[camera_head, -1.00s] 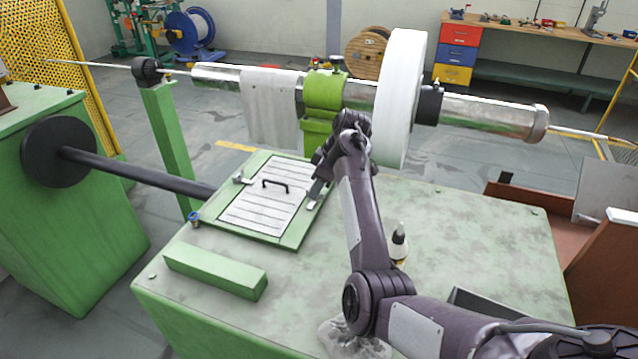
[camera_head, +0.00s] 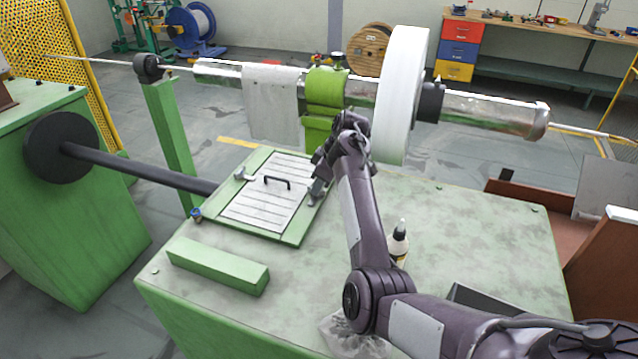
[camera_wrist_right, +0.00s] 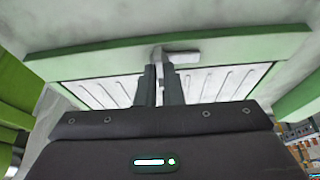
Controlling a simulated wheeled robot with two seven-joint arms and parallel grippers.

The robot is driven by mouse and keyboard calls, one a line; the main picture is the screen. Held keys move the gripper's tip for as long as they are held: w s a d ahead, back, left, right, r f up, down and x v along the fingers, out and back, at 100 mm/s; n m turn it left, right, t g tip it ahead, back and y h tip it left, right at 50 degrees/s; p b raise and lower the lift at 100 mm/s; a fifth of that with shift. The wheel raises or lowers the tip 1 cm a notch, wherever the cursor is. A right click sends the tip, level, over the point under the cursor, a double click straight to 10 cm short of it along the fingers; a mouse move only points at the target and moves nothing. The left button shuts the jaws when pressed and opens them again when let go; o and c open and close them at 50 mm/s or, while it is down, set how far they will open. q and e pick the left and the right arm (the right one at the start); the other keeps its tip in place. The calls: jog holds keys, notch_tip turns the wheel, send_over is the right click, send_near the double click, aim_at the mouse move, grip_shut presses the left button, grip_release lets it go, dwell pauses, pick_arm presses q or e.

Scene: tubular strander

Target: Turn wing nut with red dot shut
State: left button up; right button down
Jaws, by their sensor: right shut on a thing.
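A hatch panel (camera_head: 268,222) with a slatted white face, a green frame and a black handle (camera_head: 277,181) lies on the green machine's top. A grey wing nut (camera_head: 241,174) is at its left edge. Another grey wing nut (camera_head: 316,194) is at its right edge, partly hidden by my right gripper (camera_head: 318,181). In the right wrist view, the narrow fingers of my right gripper (camera_wrist_right: 159,84) are shut on this wing nut (camera_wrist_right: 180,57), whose flat grey wing shows beyond the tips, over the frame. No red dot can be made out. My left gripper is not in view.
A metal tube with a green clamp (camera_head: 325,92) and large white disc (camera_head: 402,95) runs above and behind the hatch.

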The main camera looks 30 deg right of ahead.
aim_at(312, 201)
jog(key=shift+r+m+p, duration=0.25)
jog(key=shift+m+p, duration=0.15)
jog(key=shift+p, duration=0.15)
jog(key=m+h+p, duration=0.1)
jog(key=m+p, duration=0.2)
jog(key=m+h+p, duration=0.1)
jog(key=m+p, duration=0.2)
jog(key=m+h+p, duration=0.2)
jog(key=m+p, duration=0.1)
jog(key=p, duration=0.1)
jog(key=shift+a+r+m+t, duration=0.15)
jog(key=shift+a+m+t, duration=0.15)
jog(key=shift+t, duration=0.1)
jog(key=m+h+p, duration=0.1)
jog(key=m+p, duration=0.1)
jog(key=m, duration=0.1)
jog(key=shift+m, duration=0.3)
jog(key=shift+w+a+m+g+h+p, duration=0.15)
jog(key=shift+m+g+h+p, duration=0.45)
jog(key=shift+m, duration=1.1)
jog(key=c, duration=1.6)
grip_release()
jog(key=shift+f, duration=0.3)
jog(key=shift+o, duration=0.2)
jog(key=v, duration=0.8)
